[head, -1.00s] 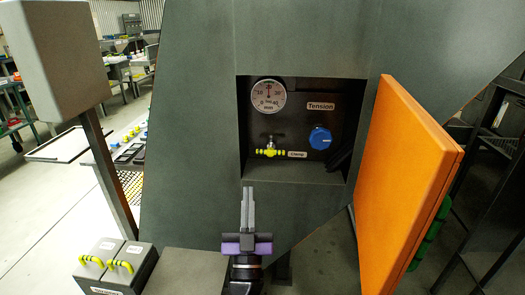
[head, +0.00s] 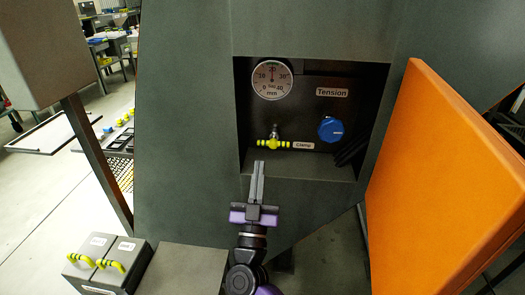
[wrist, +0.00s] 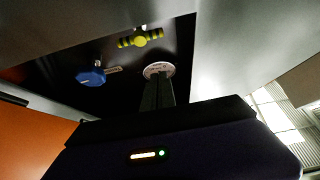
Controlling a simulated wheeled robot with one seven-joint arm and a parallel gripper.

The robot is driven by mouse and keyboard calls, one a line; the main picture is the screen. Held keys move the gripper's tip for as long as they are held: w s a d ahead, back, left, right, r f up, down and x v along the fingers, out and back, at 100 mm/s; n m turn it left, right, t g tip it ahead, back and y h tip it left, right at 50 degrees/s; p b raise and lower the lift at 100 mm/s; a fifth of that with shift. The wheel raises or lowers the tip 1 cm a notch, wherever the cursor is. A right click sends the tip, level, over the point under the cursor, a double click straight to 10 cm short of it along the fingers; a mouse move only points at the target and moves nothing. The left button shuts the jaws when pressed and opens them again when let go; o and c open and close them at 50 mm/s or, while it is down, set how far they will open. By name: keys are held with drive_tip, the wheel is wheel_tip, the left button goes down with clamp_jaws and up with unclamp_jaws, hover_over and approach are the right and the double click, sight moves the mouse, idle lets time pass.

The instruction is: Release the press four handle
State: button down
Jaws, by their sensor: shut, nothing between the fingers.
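A recessed panel (head: 300,100) in the dark green machine holds a yellow-and-black clamp handle (head: 275,144) labelled Clamp, a blue Tension knob (head: 330,129) and a round dial gauge (head: 271,79). No label in view reads press four. The clamp handle lies horizontal; it also shows in the wrist view (wrist: 140,39), with the blue knob (wrist: 91,77) near it. My gripper (head: 257,168) points up just below and in front of the recess's lower edge, apart from the handle. Its fingers are together and empty. In the wrist view the fingers (wrist: 158,90) overlap the gauge's lower edge.
An orange door panel (head: 440,185) stands open at the right. A grey box on a post (head: 50,50) stands at the left. Two boxes with yellow-green handles (head: 105,262) stand low at the left front. Benches (head: 115,45) are far behind at the left.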

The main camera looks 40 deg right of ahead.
sight(263, 143)
drive_tip(key=w+d+r, duration=0.1)
drive_tip(key=d, duration=0.1)
drive_tip(key=w+d+r+b, duration=0.1)
drive_tip(key=w+d, duration=0.1)
drive_tip(key=w+d+r, duration=0.1)
drive_tip(key=w+d, duration=0.1)
drive_tip(key=d, duration=0.1)
drive_tip(key=shift+w+b, duration=0.15)
drive_tip(key=shift+b, duration=0.2)
drive_tip(key=shift+w+d+f, duration=0.1)
drive_tip(key=shift+w+f, duration=0.05)
drive_tip(key=shift+f, duration=0.5)
